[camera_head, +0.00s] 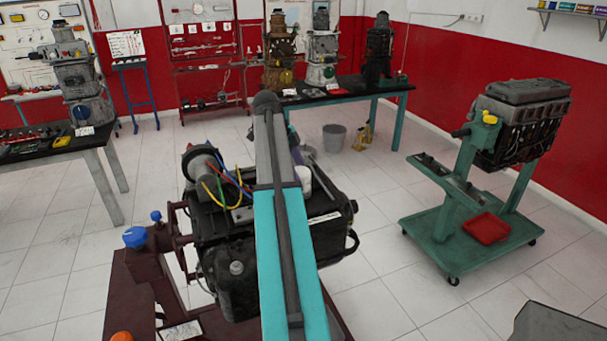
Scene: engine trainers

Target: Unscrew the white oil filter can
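A small white cylinder (303,178), which looks like the oil filter can, stands on the top of the dark engine (228,262) in front of me. Its left side is partly covered by my teal and grey arm link. My arm rises across the middle of the picture, bends at the top and goes down behind itself towards the engine. My gripper cannot be made out; the arm hides that area, so I cannot see whether it touches the can.
The engine sits on a dark red stand (130,290) with blue knobs. Coloured cables and a grey cylinder are on its left side. At right, a green wheeled stand (470,255) carries another engine and a red tray (486,228).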

